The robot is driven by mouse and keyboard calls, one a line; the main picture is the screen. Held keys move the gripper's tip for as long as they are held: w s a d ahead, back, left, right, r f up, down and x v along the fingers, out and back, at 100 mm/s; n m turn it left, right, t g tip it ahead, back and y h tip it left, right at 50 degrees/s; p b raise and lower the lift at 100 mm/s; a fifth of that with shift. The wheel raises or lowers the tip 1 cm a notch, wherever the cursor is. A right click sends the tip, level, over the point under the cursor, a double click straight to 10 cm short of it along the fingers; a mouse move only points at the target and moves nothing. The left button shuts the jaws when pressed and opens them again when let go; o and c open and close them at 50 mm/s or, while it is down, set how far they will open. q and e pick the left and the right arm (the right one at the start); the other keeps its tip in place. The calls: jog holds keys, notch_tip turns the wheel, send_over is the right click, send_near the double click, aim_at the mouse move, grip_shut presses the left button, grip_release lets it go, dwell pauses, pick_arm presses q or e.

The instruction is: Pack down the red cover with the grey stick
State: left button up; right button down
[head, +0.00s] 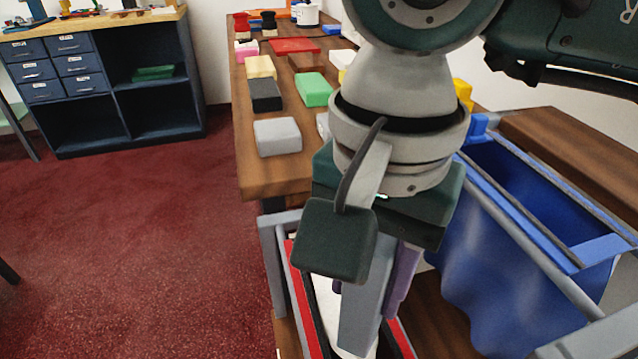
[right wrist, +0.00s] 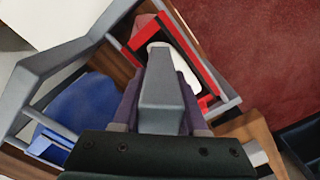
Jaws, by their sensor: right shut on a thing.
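My right gripper (head: 388,282) points down at the lower middle of the head view. Its purple fingers are shut on the grey stick (head: 364,300), a thick grey bar. The stick also fills the middle of the right wrist view (right wrist: 165,95). Below is a red-edged, dark-lined piece (head: 300,300) inside a grey frame, which looks like the red cover; it shows in the right wrist view (right wrist: 193,48). A white thing (right wrist: 178,62) lies within its edges, close to the stick's end. I cannot tell whether the stick touches it. My left gripper is out of view.
A grey rail frame (head: 268,235) surrounds the red piece. A blue liner (head: 500,255) hangs in a frame to the right. The wooden counter (head: 258,182) behind carries a grey block (head: 277,136) and several other coloured blocks. Red carpet on the left is open.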

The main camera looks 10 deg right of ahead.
jog(key=shift+r+p, duration=1.95)
jog(key=shift+r, duration=1.45)
jog(key=shift+d, duration=0.1)
